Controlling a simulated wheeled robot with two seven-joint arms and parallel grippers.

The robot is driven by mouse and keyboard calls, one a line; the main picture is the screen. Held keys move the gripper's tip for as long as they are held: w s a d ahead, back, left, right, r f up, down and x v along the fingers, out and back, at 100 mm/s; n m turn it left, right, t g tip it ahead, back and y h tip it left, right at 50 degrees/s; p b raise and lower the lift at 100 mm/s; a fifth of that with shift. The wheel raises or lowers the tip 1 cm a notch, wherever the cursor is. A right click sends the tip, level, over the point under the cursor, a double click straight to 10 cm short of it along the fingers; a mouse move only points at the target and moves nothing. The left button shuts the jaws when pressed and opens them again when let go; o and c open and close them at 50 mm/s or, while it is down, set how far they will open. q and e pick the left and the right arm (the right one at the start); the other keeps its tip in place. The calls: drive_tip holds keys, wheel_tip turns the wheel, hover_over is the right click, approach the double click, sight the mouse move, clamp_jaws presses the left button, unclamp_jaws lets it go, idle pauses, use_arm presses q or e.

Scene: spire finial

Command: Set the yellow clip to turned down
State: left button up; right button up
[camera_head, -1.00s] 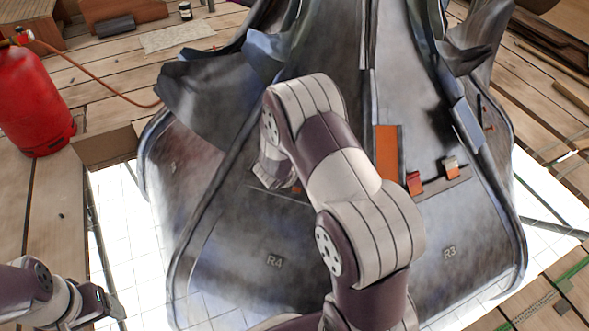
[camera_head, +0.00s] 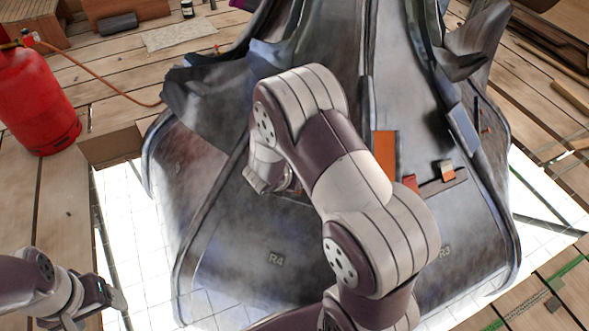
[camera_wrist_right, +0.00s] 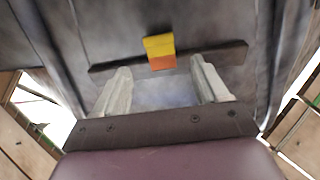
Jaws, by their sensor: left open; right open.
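The yellow clip (camera_wrist_right: 159,45) shows in the right wrist view, with an orange lower part, on a dark strip (camera_wrist_right: 225,54) across the grey spire face. In the head view my right arm hides it. My right gripper (camera_wrist_right: 160,73) is open, its two pale fingers pointing at the strip, one to each side of the clip's line. The clip lies just beyond the fingertips, and nothing is between the fingers. In the head view the right gripper is mostly hidden by its own wrist. My left gripper (camera_head: 114,302) is open and empty at the lower left, away from the spire.
The grey spire (camera_head: 225,270) fills the middle, with panels marked R4 and R3. On the R3 side are an orange plate (camera_head: 385,152), a red clip (camera_head: 410,183) and an orange-and-white clip (camera_head: 447,171). A red gas cylinder (camera_head: 38,100) stands at the left.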

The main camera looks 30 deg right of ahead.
use_arm(q)
wheel_tip(320, 180, up, 3)
drive_tip(key=shift+f+p, duration=0.2)
drive_tip(key=shift+p, duration=0.6)
use_arm(e)
drive_tip(key=v, duration=0.4)
drive_tip(key=shift+s+a+r, duration=0.1)
drive_tip(key=shift+a+r, duration=0.15)
drive_tip(key=shift+r, duration=0.1)
